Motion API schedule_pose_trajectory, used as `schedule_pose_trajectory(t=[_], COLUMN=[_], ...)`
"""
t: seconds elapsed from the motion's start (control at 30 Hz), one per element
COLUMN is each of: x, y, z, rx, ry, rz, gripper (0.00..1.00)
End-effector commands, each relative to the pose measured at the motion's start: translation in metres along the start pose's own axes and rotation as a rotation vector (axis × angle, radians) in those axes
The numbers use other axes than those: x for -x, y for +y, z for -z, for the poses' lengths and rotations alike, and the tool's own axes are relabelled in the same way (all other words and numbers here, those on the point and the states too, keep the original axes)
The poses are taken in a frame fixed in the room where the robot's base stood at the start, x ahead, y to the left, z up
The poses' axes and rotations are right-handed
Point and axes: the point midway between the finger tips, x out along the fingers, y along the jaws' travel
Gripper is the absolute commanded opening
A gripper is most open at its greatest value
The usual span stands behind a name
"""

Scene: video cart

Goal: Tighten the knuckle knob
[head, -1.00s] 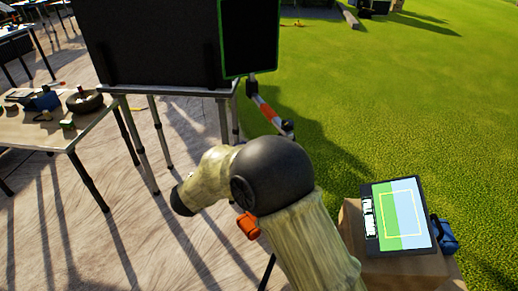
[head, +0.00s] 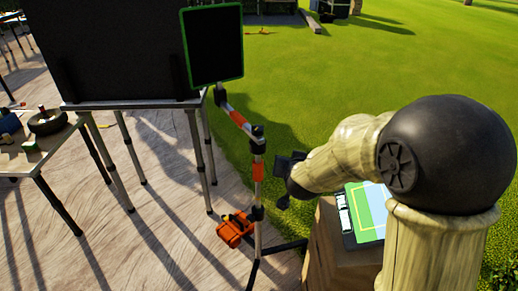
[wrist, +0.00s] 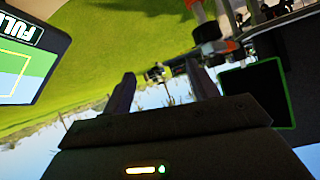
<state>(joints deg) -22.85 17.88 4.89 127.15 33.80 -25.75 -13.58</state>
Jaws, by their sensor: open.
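The stand (head: 258,172) is an upright pole with orange and grey sections. Its black knuckle (head: 257,131) joins the pole to a slanted arm bearing a green-framed black screen (head: 214,45). The knob cannot be told apart from the knuckle. My gripper (head: 283,184) is right of the pole and below the knuckle, apart from it. In the wrist view my gripper (wrist: 160,72) is open with nothing between its fingers. The knuckle (wrist: 208,32) appears beyond and to the right of the fingers there, and the screen (wrist: 262,85) is at the right.
An orange case (head: 235,230) lies at the stand's foot. A large black panel stands on a table (head: 135,104) at the left. Open ground lies before the stand.

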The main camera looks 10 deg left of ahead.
Motion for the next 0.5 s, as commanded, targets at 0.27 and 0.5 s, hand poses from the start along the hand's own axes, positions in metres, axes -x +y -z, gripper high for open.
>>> schedule_pose_trajectory(t=[0.27,0.5], x=[0.086,0.162], y=[0.123,0.181], z=[-0.086,-0.149], rx=[0.016,-0.002], ry=[-0.44,-0.723], rz=[-0.081,-0.181], gripper=[0.59,0.59])
